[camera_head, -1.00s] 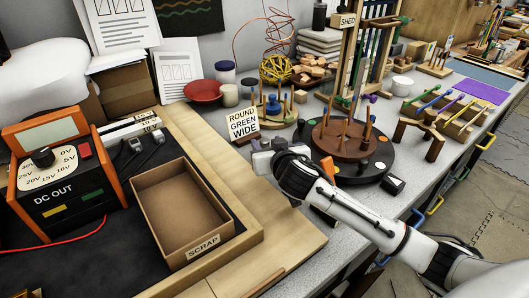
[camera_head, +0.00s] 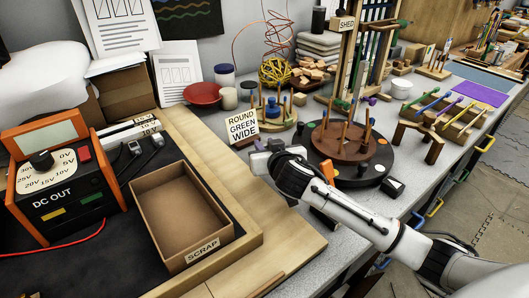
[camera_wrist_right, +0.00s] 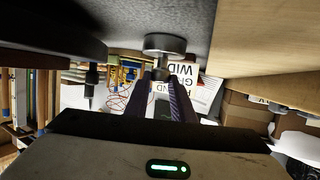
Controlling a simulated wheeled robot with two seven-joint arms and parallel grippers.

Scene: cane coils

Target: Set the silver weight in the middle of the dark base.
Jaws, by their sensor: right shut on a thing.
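The silver weight (camera_wrist_right: 165,43) shows in the right wrist view as a short round metal disc with a narrower stem. My right gripper (camera_wrist_right: 161,84) is shut on the stem. The disc is close to the grey bench top; I cannot tell whether it touches. In the head view my right gripper (camera_head: 257,156) is in front of the "ROUND GREEN WIDE" sign, and the weight is not clearly visible there. The dark base (camera_head: 333,152) is a round brown board with upright pegs around it, right of my gripper, on a black turntable (camera_head: 374,172). My left gripper is not in view.
A lighter round base (camera_head: 289,119) with pegs and a blue weight stands behind the sign (camera_head: 242,126). A scrap box (camera_head: 155,220) and a power supply (camera_head: 60,175) are at the left. A small wooden stand (camera_head: 410,133) is right of the turntable.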

